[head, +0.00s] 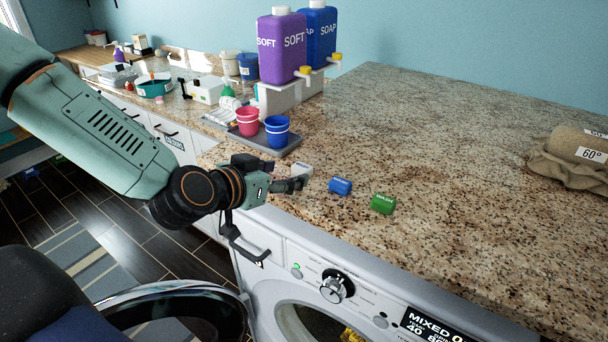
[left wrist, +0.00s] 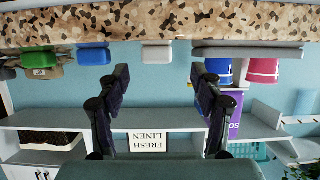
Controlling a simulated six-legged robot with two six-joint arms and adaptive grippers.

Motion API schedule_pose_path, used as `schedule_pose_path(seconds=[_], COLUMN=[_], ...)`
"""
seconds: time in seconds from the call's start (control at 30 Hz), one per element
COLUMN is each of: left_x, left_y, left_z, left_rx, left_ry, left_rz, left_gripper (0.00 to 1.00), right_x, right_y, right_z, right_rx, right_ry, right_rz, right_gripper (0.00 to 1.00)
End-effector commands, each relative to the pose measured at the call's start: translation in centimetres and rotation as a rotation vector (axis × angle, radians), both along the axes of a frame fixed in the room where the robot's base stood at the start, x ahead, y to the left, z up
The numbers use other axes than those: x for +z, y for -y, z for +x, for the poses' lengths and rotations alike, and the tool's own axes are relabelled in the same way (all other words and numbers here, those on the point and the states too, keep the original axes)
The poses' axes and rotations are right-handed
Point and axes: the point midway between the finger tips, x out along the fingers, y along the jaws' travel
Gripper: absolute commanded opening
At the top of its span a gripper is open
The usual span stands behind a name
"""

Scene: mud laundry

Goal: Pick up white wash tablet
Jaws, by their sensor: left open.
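The white wash tablet (head: 301,169) sits on the speckled granite counter (head: 430,190) near its front edge, left of the blue tablet (head: 340,186) and the green tablet (head: 383,203). My left gripper (head: 284,176) is open at the counter's front edge, just short of the white tablet. In the left wrist view, which is upside down, the white tablet (left wrist: 157,55) shows ahead, lined up between the spread fingers of the left gripper (left wrist: 159,76). Nothing is between the fingers. My right gripper is in neither view.
A dark tray (head: 262,150) with a red cup (head: 248,122) and a blue cup (head: 277,132) stands behind the white tablet. Purple SOFT (head: 282,50) and blue SOAP (head: 322,38) jugs stand farther back. A washer (head: 310,280) is below.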

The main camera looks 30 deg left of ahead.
Motion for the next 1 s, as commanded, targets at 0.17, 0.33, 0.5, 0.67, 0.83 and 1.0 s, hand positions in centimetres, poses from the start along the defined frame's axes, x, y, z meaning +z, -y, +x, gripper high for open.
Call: schedule_pose_path(seconds=[0.17,0.33,0.5,0.67,0.83,1.0], left_x=[-0.1,-0.4,-0.6,-1.1,-1.4,-1.4], left_y=[0.2,0.6,0.8,1.0,1.2,1.3], left_z=[0.4,1.4,2.6,3.9,4.9,5.1], left_rx=[-0.002,-0.004,-0.004,-0.003,-0.002,-0.002], left_ry=[0.001,0.001,0.001,0.0,0.0,0.001], left_rz=[0.005,0.008,0.008,0.007,0.003,0.0], left_gripper=[0.66,0.66,0.66,0.66,0.66,0.66], right_x=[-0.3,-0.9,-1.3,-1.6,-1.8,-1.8], right_y=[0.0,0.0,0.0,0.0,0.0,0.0], right_z=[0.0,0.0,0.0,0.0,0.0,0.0], right_rx=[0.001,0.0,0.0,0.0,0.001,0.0], right_ry=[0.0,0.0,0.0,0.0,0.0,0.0], right_rz=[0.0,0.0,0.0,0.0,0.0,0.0], right_gripper=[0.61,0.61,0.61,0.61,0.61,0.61])
